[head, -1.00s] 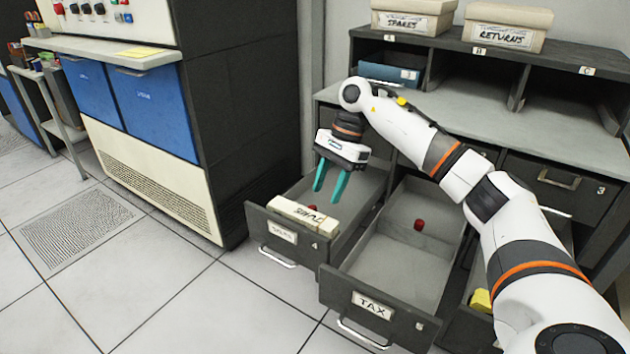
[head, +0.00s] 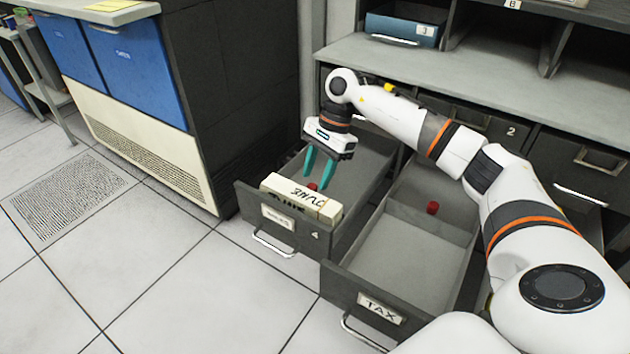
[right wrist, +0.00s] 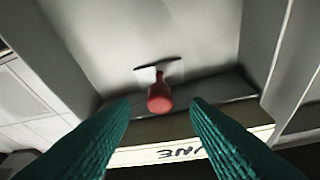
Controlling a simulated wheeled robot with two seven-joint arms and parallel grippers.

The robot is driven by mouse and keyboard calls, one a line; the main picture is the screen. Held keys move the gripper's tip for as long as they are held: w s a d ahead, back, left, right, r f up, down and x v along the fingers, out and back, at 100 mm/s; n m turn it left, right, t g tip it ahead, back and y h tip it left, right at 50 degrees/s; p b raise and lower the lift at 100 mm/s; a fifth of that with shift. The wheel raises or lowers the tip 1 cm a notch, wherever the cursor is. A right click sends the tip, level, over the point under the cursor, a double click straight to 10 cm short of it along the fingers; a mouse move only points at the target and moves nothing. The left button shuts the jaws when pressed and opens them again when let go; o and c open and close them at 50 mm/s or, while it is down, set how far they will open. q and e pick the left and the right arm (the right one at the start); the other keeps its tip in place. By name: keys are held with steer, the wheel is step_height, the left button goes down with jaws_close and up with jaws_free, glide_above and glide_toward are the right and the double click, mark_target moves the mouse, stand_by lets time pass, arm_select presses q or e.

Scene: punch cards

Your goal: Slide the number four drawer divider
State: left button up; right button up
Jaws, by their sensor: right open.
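The number 4 drawer (head: 290,232) is pulled open at the left of the cabinet. A block of cards marked JUNE (head: 300,199) stands at its front end. The red knob (head: 312,186) of its divider shows just behind the cards; the divider plate is mostly hidden in the head view. My right gripper (head: 317,180) points down into this drawer, open, its teal fingers above and around the knob. In the right wrist view the red knob (right wrist: 160,96) sits between the two fingers, apart from both, with the cards (right wrist: 185,153) beyond. My left gripper is not in view.
The TAX drawer (head: 375,308) stands open beside it, empty but for a divider with a red knob (head: 432,208). A dark cabinet (head: 250,110) stands close on the left. A blue drawer (head: 403,27) sits on the shelf above. Floor in front is clear.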

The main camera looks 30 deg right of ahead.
steer(key=shift+x, duration=1.15)
jaws_close()
